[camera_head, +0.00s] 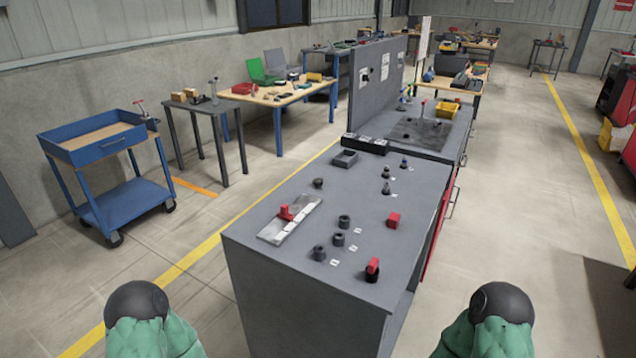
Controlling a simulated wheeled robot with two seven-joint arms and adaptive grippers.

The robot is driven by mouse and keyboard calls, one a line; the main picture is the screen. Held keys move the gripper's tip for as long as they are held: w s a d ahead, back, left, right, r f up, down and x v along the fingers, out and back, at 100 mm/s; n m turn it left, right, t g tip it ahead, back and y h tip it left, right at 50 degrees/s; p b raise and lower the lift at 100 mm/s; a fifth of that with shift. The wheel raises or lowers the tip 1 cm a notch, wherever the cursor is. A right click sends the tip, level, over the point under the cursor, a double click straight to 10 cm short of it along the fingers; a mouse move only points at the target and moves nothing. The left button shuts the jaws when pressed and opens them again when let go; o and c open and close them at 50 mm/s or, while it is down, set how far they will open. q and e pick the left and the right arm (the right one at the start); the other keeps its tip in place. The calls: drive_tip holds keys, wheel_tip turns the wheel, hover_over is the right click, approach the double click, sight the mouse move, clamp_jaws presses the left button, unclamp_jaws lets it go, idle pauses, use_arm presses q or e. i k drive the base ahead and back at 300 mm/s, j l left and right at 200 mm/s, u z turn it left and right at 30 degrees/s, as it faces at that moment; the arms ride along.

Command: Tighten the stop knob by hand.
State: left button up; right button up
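A grey workbench (260,228) stands in front of me with small parts on its top. I cannot tell for sure which part is the stop knob. A small dark knob-like piece (318,183) stands near the left edge. Several small dark upright pieces, one of them here (387,188), stand towards the back right. A red piece (286,212) sits on a pale flat plate (272,232) at the left. A red-and-black piece (372,268) is at the near right corner. Neither of my grippers is in view.
Several dark cylinders, one of them here (338,240), and a red block (394,219) stand on the bench. A blue cart (92,140) stands at the left.

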sight(317, 182)
drive_tip(key=i+j, duration=0.1)
drive_tip(key=i+j+z, duration=0.1)
drive_tip(key=j+z, duration=0.25)
drive_tip(key=j, duration=0.15)
drive_tip(key=i+j+z, duration=0.1)
drive_tip(key=j+z, duration=0.25)
drive_tip(key=j, duration=0.2)
